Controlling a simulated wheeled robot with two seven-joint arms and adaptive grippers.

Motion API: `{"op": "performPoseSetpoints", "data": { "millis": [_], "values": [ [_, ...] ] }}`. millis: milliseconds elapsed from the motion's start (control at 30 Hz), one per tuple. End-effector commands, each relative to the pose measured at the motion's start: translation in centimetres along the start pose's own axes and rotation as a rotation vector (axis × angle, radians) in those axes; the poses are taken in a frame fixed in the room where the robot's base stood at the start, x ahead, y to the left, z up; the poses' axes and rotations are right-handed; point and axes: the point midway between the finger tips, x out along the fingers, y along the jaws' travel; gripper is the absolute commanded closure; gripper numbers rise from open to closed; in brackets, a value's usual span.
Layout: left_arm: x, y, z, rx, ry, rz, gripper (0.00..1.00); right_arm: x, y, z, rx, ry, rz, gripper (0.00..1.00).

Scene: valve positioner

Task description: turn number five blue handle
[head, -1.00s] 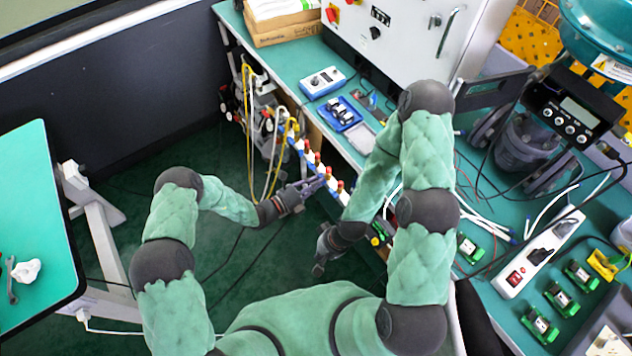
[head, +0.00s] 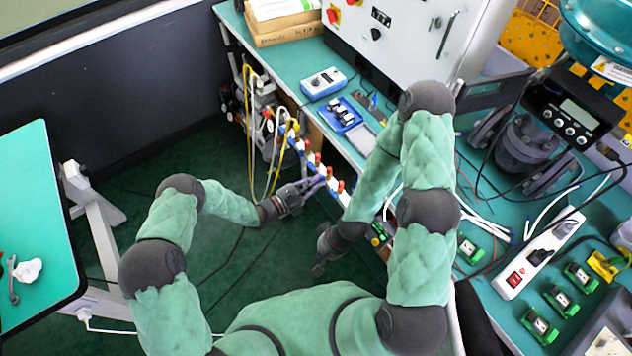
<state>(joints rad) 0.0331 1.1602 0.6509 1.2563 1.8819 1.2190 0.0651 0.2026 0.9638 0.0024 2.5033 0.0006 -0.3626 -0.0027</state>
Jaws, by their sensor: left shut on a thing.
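A row of valves with red caps, white bodies and blue handles (head: 299,145) runs along the front side of the bench. My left gripper (head: 318,183) is at the lower part of this row, its fingers shut on a blue handle there. The fingers hide most of that handle, and I cannot read any number on it. My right gripper (head: 319,262) hangs lower, below the near end of the row and apart from the valves. It is dark and small, so its opening does not show clearly.
Yellow and white hoses (head: 250,130) hang left of the valve row. The green bench (head: 385,170) edge lies just right of it, with a blue tray (head: 341,117) on top. Open floor (head: 235,260) lies below my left forearm.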

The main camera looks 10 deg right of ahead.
Motion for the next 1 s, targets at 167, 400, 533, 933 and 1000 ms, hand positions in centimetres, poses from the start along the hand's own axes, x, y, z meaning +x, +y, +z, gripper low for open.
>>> {"op": "performPoseSetpoints", "data": {
  "millis": [167, 400, 533, 933, 1000],
  "values": [
    [-0.04, 0.05, 0.01, 0.077, 0.001, 0.001, 1.00, 0.01, 0.01, 0.00, 0.000, 0.000, 0.000, 1.00],
    [-0.03, 0.03, 0.01, 0.124, 0.001, 0.001, 1.00, 0.01, 0.00, 0.00, 0.000, 0.000, 0.000, 1.00],
    [-0.03, 0.02, 0.01, 0.130, 0.001, 0.001, 1.00, 0.01, 0.00, 0.00, 0.000, 0.000, 0.000, 1.00],
    [-0.03, 0.02, 0.01, 0.130, 0.001, 0.001, 0.59, 0.01, 0.00, 0.00, 0.000, 0.000, 0.000, 1.00],
    [-0.02, 0.01, 0.03, 0.130, 0.000, 0.001, 0.59, 0.01, 0.00, 0.00, 0.000, 0.000, 0.000, 1.00]
  ]
}}
